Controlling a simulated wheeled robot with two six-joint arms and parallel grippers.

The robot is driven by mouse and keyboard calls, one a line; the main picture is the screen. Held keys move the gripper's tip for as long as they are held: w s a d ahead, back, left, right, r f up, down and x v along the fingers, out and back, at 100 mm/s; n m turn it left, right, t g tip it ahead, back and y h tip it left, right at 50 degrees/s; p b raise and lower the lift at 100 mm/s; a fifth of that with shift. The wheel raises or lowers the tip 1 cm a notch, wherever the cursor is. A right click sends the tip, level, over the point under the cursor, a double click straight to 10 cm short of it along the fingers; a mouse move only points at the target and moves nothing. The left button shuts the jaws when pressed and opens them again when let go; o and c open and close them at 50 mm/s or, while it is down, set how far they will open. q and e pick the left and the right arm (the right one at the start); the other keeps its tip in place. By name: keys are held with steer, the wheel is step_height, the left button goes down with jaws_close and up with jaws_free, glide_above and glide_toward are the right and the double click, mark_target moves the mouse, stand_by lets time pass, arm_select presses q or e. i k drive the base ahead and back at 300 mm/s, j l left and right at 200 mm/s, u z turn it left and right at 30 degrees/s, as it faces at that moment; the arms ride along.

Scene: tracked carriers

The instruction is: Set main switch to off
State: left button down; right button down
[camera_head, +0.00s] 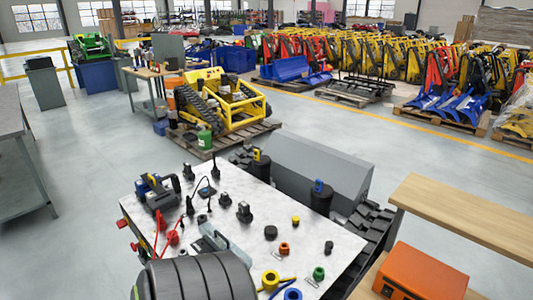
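No part that I can clearly identify as the main switch shows. On the light speckled worktop (252,208) there are several small parts: black upright pieces (244,212), an orange-red ring-shaped piece (284,248), a yellow one (270,278), a green one (318,272) and a blue one (292,294). Small red and black parts (134,247) sit at the worktop's left side; they are too small to tell as switches or their setting. Neither of my grippers is in view.
A dark ribbed cylinder (190,280) covers the worktop's front left. A grey box (318,168) and black tracks (372,232) lie behind it. A wooden table (470,212) and orange case (420,272) stand right. Open floor (90,180) lies left.

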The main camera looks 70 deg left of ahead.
mark_target(122, 223)
steer(key=k+u, duration=0.25)
steer(key=k, duration=0.55)
steer(key=u, duration=2.5)
